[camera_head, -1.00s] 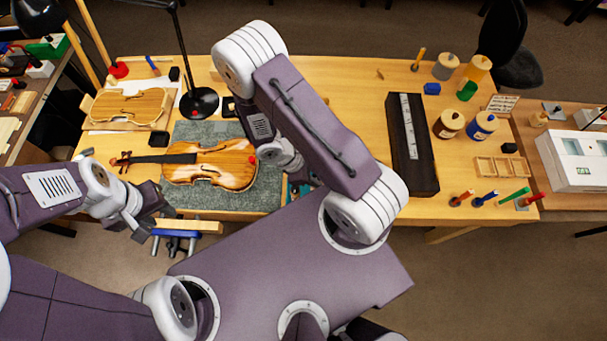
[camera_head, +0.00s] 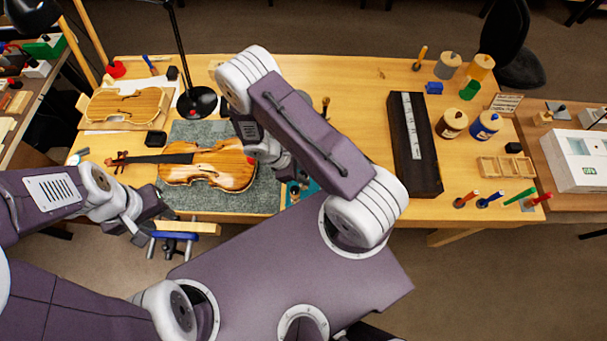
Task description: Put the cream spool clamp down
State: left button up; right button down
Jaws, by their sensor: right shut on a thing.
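My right gripper (camera_head: 289,171) is over the front edge of the bench, right of the violin, mostly hidden behind my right arm. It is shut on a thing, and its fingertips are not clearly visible. I cannot make out the cream spool clamp; the arm hides most of that spot. My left gripper (camera_head: 150,219) is at the front left, near the bench edge and below the violin's neck. Its dark fingers look apart and empty.
The violin (camera_head: 213,166) lies on a grey mat (camera_head: 205,130). A teal mat (camera_head: 311,187) shows beside my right wrist. A black lamp base (camera_head: 197,102) stands at the back left.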

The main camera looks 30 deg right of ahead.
jog(key=c, duration=1.1)
grip_release()
jog(key=shift+o, duration=0.2)
